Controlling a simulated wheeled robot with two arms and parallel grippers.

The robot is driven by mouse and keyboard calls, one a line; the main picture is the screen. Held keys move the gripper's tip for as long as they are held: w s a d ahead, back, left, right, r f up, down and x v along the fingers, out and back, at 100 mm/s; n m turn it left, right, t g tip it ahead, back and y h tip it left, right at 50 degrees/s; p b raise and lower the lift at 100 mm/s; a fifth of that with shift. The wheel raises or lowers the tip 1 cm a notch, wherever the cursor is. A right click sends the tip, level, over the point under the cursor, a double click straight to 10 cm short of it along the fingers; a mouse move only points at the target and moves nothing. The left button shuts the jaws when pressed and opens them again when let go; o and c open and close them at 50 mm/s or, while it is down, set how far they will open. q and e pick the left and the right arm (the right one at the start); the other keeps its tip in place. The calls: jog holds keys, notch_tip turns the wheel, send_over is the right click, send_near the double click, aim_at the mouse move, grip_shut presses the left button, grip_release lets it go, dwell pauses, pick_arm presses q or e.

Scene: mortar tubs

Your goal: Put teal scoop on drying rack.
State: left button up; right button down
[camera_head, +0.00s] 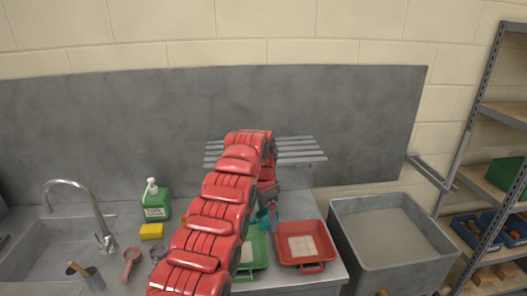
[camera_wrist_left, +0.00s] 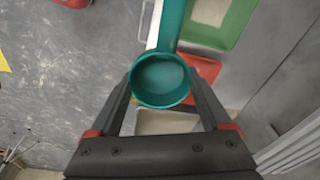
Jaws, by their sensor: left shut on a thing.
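The teal scoop (camera_wrist_left: 160,80) is between the fingers of my left gripper (camera_wrist_left: 160,88) in the left wrist view. The fingers are shut on its round cup, and its handle runs toward the top of that view. In the head view the scoop (camera_head: 263,217) shows as a small teal patch below my bent red arm, above the green tray. My left gripper (camera_head: 270,198) is mostly hidden there by the arm. The drying rack (camera_head: 300,150), a slatted metal shelf on the grey wall panel, is above the scoop, partly covered by my arm. My right gripper is not in view.
A green tray (camera_head: 260,262) and red tray (camera_head: 320,252) sit on the counter. A grey tub (camera_head: 335,220) stands right. Left are a sink (camera_head: 50,250), tap (camera_head: 105,240), green bottle (camera_head: 157,205), yellow sponge (camera_head: 151,231) and pink scoop (camera_head: 131,256).

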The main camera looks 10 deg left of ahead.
pick_arm(q)
jog(key=shift+s+r, duration=0.25)
jog(key=shift+r, duration=0.1)
jog(key=shift+a, duration=0.25)
jog(key=shift+r, duration=0.25)
jog(key=shift+s+d+r, duration=0.1)
jog(key=shift+d+r, duration=0.2)
jog(key=shift+s+r, duration=0.25)
jog(key=shift+r, duration=0.05)
